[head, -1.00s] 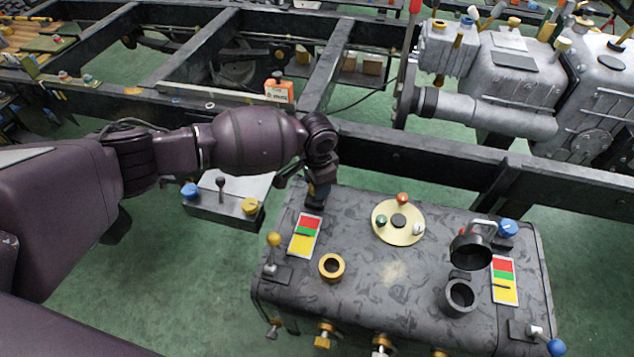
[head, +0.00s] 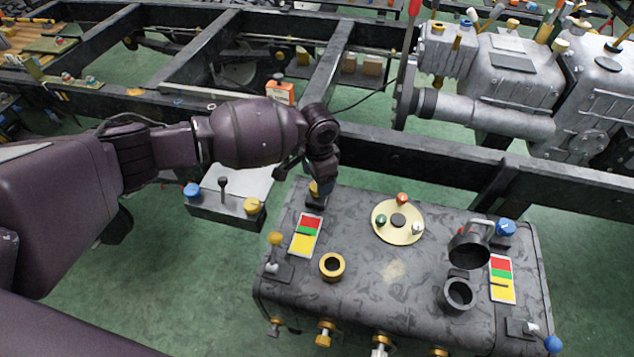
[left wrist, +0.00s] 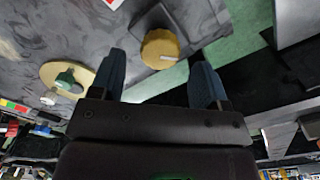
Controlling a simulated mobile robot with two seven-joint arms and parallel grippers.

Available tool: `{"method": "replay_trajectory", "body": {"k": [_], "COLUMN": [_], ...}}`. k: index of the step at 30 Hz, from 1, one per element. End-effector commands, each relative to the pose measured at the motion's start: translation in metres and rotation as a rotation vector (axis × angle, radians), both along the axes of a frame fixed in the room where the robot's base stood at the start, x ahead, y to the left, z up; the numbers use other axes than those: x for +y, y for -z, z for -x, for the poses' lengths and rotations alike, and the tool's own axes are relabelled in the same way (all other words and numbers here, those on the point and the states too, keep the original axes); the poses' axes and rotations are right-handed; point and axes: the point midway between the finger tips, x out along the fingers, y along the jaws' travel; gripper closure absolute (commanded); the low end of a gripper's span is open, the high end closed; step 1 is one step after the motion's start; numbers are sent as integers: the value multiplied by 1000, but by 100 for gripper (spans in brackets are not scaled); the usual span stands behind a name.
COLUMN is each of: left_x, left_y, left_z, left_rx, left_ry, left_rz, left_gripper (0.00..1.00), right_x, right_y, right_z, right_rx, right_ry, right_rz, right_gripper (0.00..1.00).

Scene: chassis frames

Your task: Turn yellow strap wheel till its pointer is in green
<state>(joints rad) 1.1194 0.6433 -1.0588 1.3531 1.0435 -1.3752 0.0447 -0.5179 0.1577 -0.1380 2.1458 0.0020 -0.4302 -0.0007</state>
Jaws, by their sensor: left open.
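The yellow strap wheel (head: 314,188) sits at the back left corner of the dark grey tank (head: 390,215), mostly hidden by my left gripper (head: 320,176) in the head view. In the left wrist view the yellow wheel (left wrist: 160,48) shows whole, with a white mark at its lower edge, just beyond and between the tips of my open left gripper (left wrist: 157,75). The fingers look apart from it. A red, green and yellow card (head: 306,235) lies beside the wheel. I cannot tell where its pointer stands. My right gripper is not in view.
A cream disc with coloured knobs (head: 386,232), a brass ring (head: 331,266), a yellow-knobbed lever (head: 273,253) and a second colour card (head: 502,279) are on the tank. A grey box with blue and yellow knobs (head: 222,207) stands left. A chassis rail (head: 420,160) runs behind.

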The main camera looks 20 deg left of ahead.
Motion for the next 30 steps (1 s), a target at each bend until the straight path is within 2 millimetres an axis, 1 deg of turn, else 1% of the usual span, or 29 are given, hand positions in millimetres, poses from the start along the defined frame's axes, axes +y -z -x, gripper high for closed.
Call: {"method": "replay_trajectory", "body": {"k": [1,3,9,12,16,21,30], "left_x": [0,0,0,0,0,0,0], "left_y": [-18,-32,-63,-73,-79,-80,-80], "left_z": [-2,-2,-1,-1,0,0,0], "left_rx": [-9,-10,-6,-6,-2,1,1], "left_ry": [0,0,0,0,0,0,0], "left_rz": [0,2,0,0,-1,-1,-1], "left_gripper": [31,31,31,31,31,31,31], "right_x": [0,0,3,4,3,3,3], "right_y": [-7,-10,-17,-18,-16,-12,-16], "right_z": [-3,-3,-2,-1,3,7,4], "right_rx": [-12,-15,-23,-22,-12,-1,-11], "right_ry": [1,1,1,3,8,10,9], "right_rz": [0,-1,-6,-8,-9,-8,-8], "right_gripper": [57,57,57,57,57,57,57]}}
